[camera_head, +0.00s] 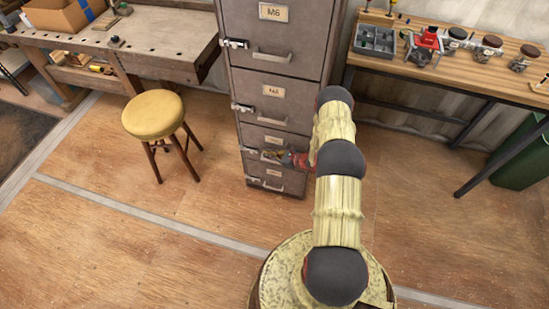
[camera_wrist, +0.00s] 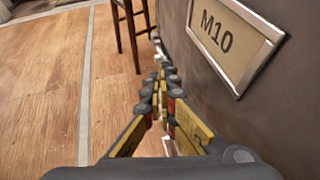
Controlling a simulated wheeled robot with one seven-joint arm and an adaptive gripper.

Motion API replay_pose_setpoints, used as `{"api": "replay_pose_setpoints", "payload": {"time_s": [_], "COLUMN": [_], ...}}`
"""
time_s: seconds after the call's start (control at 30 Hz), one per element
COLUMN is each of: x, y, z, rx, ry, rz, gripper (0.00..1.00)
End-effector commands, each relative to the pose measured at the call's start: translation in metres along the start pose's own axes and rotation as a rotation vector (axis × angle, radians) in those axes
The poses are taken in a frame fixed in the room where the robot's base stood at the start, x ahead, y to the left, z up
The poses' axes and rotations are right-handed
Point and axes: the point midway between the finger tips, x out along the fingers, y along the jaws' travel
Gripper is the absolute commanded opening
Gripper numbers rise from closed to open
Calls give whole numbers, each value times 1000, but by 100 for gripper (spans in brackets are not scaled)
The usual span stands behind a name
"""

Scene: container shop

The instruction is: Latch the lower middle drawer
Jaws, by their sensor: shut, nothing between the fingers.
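The grey metal cabinet (camera_head: 233,82) stands in the middle of the head view with its drawers stacked. The lower middle drawer (camera_head: 293,145) is third from the top and looks about flush, though my arm hides part of its front. A small metal latch (camera_head: 250,153) shows at its left edge; I cannot tell its position. My gripper (camera_head: 271,155) is in front of this drawer, close to the latch side. In the wrist view the shut fingers (camera_wrist: 161,68) run alongside the drawer face, left of the M10 label (camera_wrist: 229,44). Contact with the latch cannot be made out.
A yellow stool (camera_head: 153,114) stands left of the cabinet, in front of a workbench (camera_head: 160,45). A wooden table (camera_head: 460,68) with tools and a grey bin is on the right. The wooden floor in front is clear.

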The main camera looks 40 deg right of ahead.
Motion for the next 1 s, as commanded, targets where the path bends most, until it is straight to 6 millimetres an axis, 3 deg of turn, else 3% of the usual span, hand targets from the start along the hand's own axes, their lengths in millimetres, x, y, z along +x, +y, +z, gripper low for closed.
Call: {"api": "replay_pose_setpoints", "payload": {"time_s": [0.1, 0.33, 1.0], "x": [25, 56, 76], "y": [1, 1, 3], "z": [-2, -2, 4], "rx": [-1, -1, -2], "ry": [-1, 0, -1], "rz": [2, 1, 2], "gripper": [0, 0, 0]}}
